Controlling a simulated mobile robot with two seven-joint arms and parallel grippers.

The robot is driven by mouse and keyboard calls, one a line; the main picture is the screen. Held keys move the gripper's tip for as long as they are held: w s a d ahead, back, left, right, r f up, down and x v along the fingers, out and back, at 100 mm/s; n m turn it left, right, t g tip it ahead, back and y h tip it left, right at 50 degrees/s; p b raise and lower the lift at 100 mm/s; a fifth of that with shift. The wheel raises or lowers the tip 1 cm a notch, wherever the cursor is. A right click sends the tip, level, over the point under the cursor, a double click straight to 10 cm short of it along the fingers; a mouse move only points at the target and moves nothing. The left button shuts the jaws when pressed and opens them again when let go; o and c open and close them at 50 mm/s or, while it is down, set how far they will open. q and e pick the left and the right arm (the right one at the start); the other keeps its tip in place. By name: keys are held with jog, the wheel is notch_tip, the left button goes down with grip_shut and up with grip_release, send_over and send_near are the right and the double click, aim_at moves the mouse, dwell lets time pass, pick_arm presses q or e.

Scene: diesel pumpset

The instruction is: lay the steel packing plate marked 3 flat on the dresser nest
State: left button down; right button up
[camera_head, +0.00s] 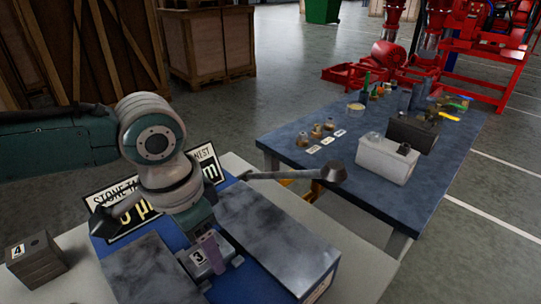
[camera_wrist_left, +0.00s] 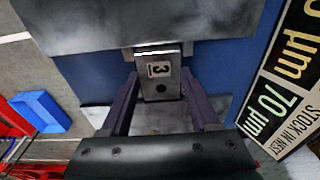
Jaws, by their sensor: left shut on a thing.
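The steel packing plate marked 3 (camera_head: 199,258) is a small grey block with a white label and a dark hole. My left gripper (camera_head: 214,249) is shut on it, low between two grey stone slabs on a blue base. In the left wrist view the plate (camera_wrist_left: 158,70) lies between the two dark fingers of the left gripper (camera_wrist_left: 160,84). The blue base (camera_head: 233,262) shows between the slabs; a sign behind it reads partly "NEST". I cannot tell whether the plate touches the surface below. My right gripper is not in view.
Grey slabs (camera_head: 275,232) flank the plate closely. A black-and-white sign (camera_head: 118,218) stands behind the left slab. A blue table (camera_head: 432,165) with boxes and small parts is at right.

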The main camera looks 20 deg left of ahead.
pick_arm(q)
jog(key=shift+c, duration=0.2)
grip_release()
notch_tip(320, 180, up, 10)
jog(key=s+p, duration=0.1)
jog(key=shift+a+p, duration=0.25)
jog(key=shift+p, duration=0.05)
notch_tip(320, 180, up, 6)
jog(key=p, duration=0.8)
